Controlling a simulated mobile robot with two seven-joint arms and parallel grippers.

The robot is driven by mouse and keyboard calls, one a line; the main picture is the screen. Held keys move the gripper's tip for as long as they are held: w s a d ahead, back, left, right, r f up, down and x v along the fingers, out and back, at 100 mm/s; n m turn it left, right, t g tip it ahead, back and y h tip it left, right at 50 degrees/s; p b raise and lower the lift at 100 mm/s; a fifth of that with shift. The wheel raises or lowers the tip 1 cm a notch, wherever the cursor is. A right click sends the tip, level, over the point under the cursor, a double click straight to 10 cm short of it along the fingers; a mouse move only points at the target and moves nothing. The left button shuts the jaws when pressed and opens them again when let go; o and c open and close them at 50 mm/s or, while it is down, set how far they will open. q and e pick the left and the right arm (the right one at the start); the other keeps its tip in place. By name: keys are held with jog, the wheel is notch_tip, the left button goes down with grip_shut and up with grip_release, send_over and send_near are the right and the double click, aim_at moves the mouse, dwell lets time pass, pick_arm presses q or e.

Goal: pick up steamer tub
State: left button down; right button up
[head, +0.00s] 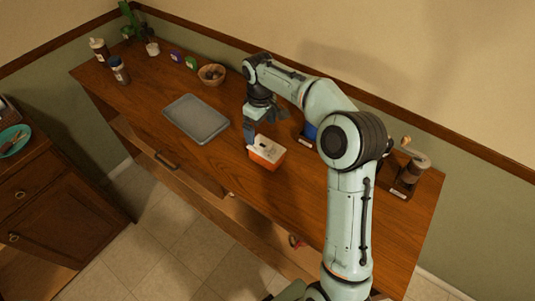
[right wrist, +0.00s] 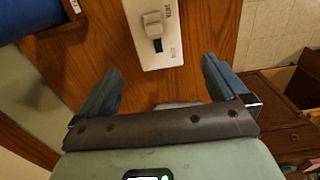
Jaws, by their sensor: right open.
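The steamer tub seems to be the small orange box with a white lid (head: 267,152) on the wooden counter, near its front edge. In the right wrist view its white top (right wrist: 155,30) shows a grey latch-like piece and small dark print. My right gripper (head: 262,127) is open and empty, pointing down just behind and above the tub. In the right wrist view the two blue-grey fingers (right wrist: 162,68) are spread, and the tub lies ahead of them, not between them. My left gripper is not in view.
A grey tray (head: 196,118) lies left of the tub, with a wooden bowl (head: 211,74) behind it. A blue object (head: 310,132), partly hidden by my right arm, stands right of the tub. A grinder-like item (head: 408,175) stands at the right end.

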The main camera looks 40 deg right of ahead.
aim_at(262, 145)
notch_tip(262, 145, down, 9)
jog(key=shift+s+d+r+b, duration=0.1)
jog(key=shift+d+r+b, duration=0.05)
jog(key=shift+b, duration=0.2)
jog(key=shift+r, duration=0.1)
jog(key=c, duration=1.3)
